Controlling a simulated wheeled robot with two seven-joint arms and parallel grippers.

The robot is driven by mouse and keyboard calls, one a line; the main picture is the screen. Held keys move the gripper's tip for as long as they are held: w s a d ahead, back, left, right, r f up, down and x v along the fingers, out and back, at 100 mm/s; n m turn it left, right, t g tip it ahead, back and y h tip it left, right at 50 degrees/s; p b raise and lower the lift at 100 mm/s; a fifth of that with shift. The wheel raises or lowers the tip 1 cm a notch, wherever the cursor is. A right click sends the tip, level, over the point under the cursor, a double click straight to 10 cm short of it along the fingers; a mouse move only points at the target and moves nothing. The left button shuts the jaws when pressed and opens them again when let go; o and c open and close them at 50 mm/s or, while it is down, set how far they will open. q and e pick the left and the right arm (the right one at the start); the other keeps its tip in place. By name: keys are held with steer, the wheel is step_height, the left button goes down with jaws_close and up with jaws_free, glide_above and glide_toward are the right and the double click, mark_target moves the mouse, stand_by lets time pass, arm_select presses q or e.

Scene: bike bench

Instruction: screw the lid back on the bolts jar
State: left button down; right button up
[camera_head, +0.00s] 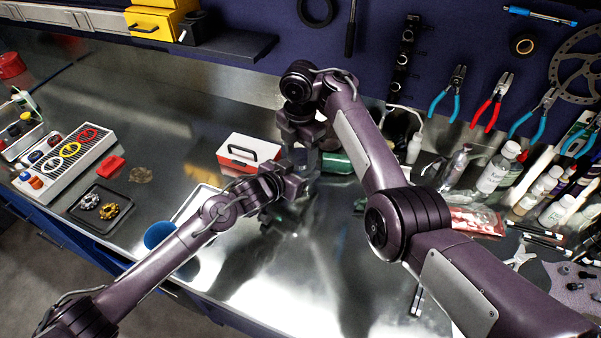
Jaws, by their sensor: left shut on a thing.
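The bolts jar (313,161) is mostly hidden between my two grippers near the middle of the bench. Only a small grey-blue part of what looks like it shows. My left gripper (298,178) comes in from the left and is shut on the jar from the side. My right gripper (300,148) points down from above, directly over the jar. Its fingertips are too small and dark to tell whether they are open or shut. I cannot make out the lid or whether it touches the jar.
A red-and-white box (246,150) stands just left of the grippers, a green thing (338,162) just right. Bottles (492,174) crowd the right side. A dark tray (98,208) lies left. The front middle metal is clear.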

steer(key=shift+c, duration=1.3)
steer(key=m, duration=0.6)
steer(key=shift+m, duration=0.3)
steer(key=o, duration=1.1)
steer(key=shift+r, duration=2.25)
